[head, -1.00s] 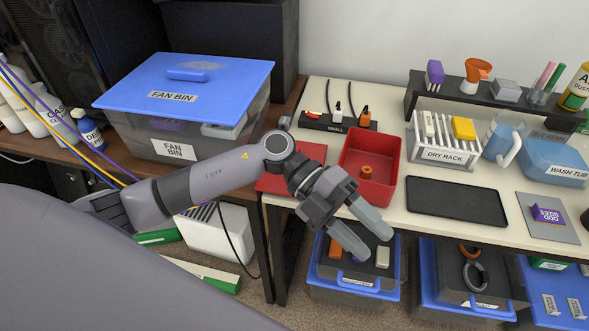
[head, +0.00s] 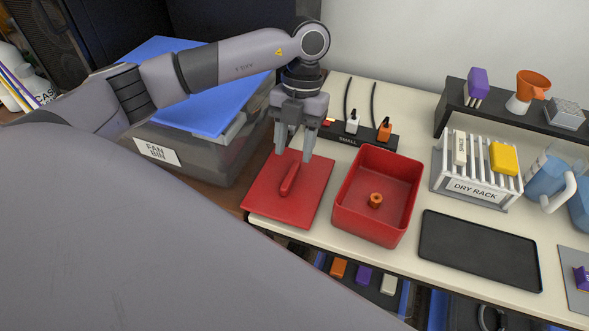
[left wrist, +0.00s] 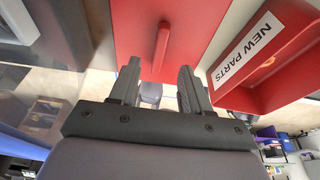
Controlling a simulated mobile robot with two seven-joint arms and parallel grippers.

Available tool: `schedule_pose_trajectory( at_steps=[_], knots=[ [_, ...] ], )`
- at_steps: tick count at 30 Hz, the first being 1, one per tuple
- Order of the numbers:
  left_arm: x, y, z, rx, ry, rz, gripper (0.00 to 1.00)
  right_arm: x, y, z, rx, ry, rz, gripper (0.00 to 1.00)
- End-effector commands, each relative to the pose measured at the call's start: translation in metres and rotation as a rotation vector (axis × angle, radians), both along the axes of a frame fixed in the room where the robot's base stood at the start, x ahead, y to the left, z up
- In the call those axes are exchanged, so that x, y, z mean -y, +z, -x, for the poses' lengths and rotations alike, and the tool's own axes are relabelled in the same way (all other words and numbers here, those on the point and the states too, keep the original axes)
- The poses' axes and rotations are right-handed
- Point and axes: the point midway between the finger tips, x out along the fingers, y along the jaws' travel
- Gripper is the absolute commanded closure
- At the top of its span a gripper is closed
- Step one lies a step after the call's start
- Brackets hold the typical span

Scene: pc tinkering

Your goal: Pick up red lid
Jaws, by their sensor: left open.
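The red lid (head: 311,203) lies flat on the left end of the cream table, with a raised red handle (head: 290,180) along its middle. My left gripper (head: 294,152) points down above the lid's far part, with its fingers open and apart. In the left wrist view the lid (left wrist: 185,25) and its handle (left wrist: 161,45) lie beyond the fingertips, and the handle lines up with the gap between the open fingers (left wrist: 160,75). Nothing is between the fingers. My right gripper is in neither view.
The open red box (head: 345,212) beside the lid holds an orange ring-like part (head: 375,200); its label reads NEW PARTS in the left wrist view (left wrist: 245,45). The fan bin (head: 190,165) stands left of the lid.

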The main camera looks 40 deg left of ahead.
Motion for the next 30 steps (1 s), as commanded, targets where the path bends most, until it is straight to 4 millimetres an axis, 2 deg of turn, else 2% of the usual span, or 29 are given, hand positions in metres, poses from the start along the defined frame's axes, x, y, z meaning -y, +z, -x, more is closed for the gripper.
schedule_pose_trajectory(
  at_steps=[9, 12, 30],
  knots=[
    [0.003, -0.042, 0.015, -0.001, -0.001, 0.003, 0.53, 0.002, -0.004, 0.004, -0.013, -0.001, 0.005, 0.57],
    [0.003, -0.049, 0.017, 0.000, -0.001, 0.003, 0.53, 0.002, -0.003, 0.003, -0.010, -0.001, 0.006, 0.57],
    [0.003, -0.053, 0.017, 0.001, -0.002, 0.004, 0.53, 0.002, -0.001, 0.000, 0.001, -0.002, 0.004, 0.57]
  ],
)
